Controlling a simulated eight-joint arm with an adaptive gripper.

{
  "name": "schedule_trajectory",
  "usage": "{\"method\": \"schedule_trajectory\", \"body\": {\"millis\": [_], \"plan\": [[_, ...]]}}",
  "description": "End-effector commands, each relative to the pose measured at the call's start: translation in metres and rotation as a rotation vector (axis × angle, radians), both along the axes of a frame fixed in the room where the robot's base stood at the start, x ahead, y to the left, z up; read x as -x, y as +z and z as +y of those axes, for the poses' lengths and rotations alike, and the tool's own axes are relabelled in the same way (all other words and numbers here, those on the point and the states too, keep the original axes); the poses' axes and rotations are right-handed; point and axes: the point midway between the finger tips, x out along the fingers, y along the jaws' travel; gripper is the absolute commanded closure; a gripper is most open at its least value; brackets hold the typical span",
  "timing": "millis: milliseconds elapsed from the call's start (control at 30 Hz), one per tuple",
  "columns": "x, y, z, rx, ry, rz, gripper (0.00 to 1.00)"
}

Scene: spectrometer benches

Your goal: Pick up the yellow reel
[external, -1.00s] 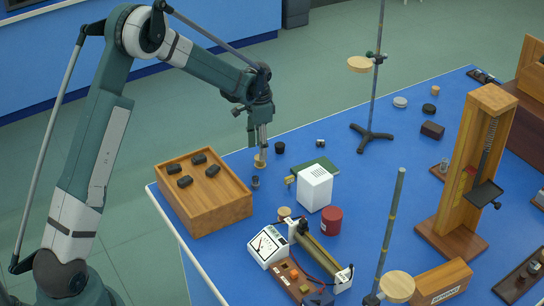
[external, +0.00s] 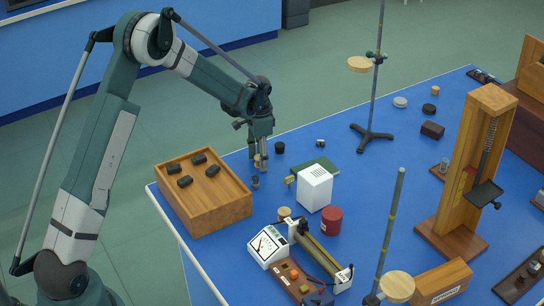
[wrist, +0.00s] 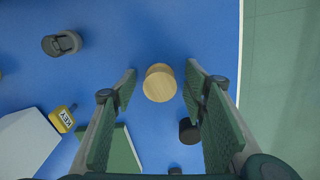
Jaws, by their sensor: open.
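The yellow reel (wrist: 160,83), a pale wood-coloured cylinder, stands on the blue table and shows between my fingers in the wrist view. In the external view the yellow reel (external: 257,160) is partly hidden by my fingers. My gripper (wrist: 160,72) is open, with one finger on each side of the reel and a visible gap to each. In the external view my gripper (external: 263,167) points down, low over the table at the reel. I cannot tell whether the fingertips reach below the reel's top.
A black knob-like piece (wrist: 188,130) stands close to the right finger. A grey piece (wrist: 62,43), a yellow tag (wrist: 62,120), a green book (wrist: 122,150) and a white box (external: 314,188) are nearby. A wooden tray (external: 217,226) stands left, and the table edge (wrist: 239,50) is close.

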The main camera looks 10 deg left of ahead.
Motion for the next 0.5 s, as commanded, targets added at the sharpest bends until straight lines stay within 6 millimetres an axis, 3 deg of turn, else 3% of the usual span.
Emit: {"method": "schedule_trajectory", "body": {"millis": [467, 500], "plan": [[0.0000, 0.0002, 0.0000, 0.000, 0.000, 0.000, 0.56], [-0.0001, 0.0001, 0.0001, 0.000, 0.000, 0.000, 0.60]]}}
